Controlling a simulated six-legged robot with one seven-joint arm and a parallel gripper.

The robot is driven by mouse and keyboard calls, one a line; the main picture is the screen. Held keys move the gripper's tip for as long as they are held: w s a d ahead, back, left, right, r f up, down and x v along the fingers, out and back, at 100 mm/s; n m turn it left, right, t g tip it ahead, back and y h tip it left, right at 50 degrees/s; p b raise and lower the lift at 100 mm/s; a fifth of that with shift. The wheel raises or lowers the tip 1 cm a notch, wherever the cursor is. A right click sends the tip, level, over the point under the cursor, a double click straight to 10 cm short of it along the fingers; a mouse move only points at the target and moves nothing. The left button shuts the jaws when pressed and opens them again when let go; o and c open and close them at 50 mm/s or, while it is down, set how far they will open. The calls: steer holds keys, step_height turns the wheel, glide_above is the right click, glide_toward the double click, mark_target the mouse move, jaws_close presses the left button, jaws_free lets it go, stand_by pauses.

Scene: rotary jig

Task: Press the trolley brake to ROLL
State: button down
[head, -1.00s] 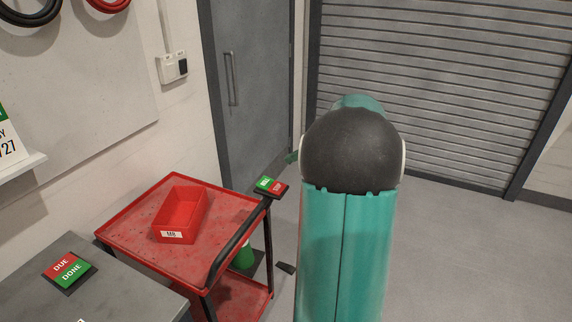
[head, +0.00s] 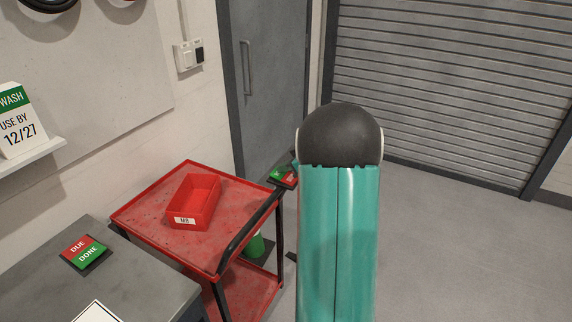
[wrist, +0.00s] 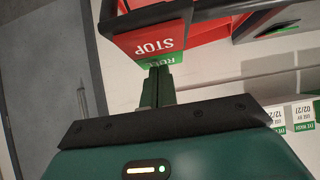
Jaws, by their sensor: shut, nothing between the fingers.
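The trolley brake is a small two-part plate, green on one side and red on the other. In the head view the brake (head: 278,174) sits at the far end of the trolley's black handle, partly covered by my arm. In the wrist view the red STOP half (wrist: 152,42) faces me, with the green ROLL half (wrist: 172,58) below it. My gripper (wrist: 156,72) is shut and empty, its fingertips right at the ROLL half. I cannot tell whether they touch it. In the head view my gripper is mostly hidden behind my arm.
The red trolley (head: 140,212) carries a red bin (head: 205,205). A grey bench (head: 150,275) with a DUE/DONE plate (head: 86,252) stands at the front left. A grey door (head: 265,80) and a shutter (head: 450,90) are behind. The floor at right is clear.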

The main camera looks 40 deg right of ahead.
steer(key=shift+w+f+g, duration=0.15)
steer(key=shift+f+g, duration=0.1)
steer(key=shift+g, duration=0.15)
steer(key=shift+s+d, duration=0.25)
steer(key=shift+s, duration=0.65)
steer(key=shift+w, duration=0.15)
